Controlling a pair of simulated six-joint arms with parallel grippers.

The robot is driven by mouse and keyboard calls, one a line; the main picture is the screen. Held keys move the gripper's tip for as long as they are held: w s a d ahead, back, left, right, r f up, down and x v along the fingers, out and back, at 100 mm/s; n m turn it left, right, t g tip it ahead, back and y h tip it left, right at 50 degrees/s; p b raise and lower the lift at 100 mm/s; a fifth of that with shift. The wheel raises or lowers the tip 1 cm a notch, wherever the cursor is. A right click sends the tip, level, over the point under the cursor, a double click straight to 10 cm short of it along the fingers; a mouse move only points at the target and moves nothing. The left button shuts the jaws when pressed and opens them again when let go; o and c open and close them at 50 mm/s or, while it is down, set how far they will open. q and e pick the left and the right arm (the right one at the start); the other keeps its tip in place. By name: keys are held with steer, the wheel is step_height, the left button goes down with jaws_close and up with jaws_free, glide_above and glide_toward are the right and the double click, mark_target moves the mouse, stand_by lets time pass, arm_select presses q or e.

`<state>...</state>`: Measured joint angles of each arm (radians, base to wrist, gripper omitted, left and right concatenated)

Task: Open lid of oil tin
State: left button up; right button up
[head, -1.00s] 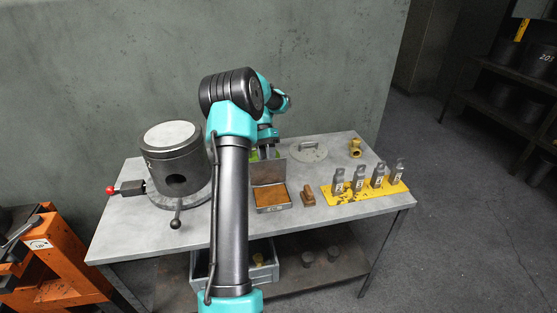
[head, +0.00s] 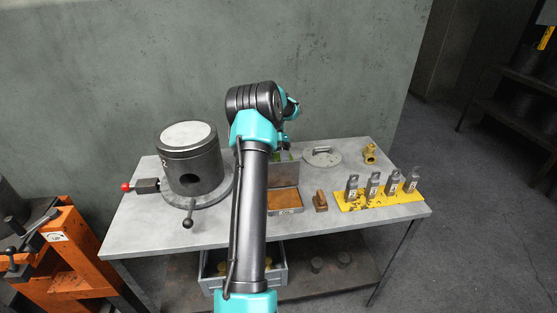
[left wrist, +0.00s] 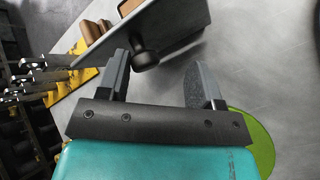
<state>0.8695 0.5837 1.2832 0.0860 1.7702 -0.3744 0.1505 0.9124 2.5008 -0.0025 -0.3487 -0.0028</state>
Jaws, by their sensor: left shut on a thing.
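The oil tin (head: 282,211) is a grey box with brown contents, on the table right of my left arm in the head view. Its grey lid (head: 284,174) stands upright at the tin's back edge. My left gripper (head: 284,149) is behind the lid, partly hidden by my arm. In the left wrist view the lid (left wrist: 179,22) crosses the top, with a dark knob (left wrist: 144,54) on it between the fingertips. My right gripper is not in view.
A dark cylinder (head: 190,170) with a red-tipped side handle stands at the left. A wooden block (head: 320,201), a yellow rack (head: 380,201) of numbered metal pieces, a round plate (head: 322,158) and a brass fitting (head: 369,154) lie right of the tin. A green disc (left wrist: 254,139) is near the gripper.

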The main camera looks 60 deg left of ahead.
arm_select(q)
steer(key=shift+o, duration=0.3)
steer(key=shift+w+d+f, duration=0.1)
steer(key=shift+w+f, duration=0.05)
steer(key=shift+w, duration=0.05)
steer(key=v, duration=0.7)
stand_by(0.6)
steer(key=shift+w, duration=0.25)
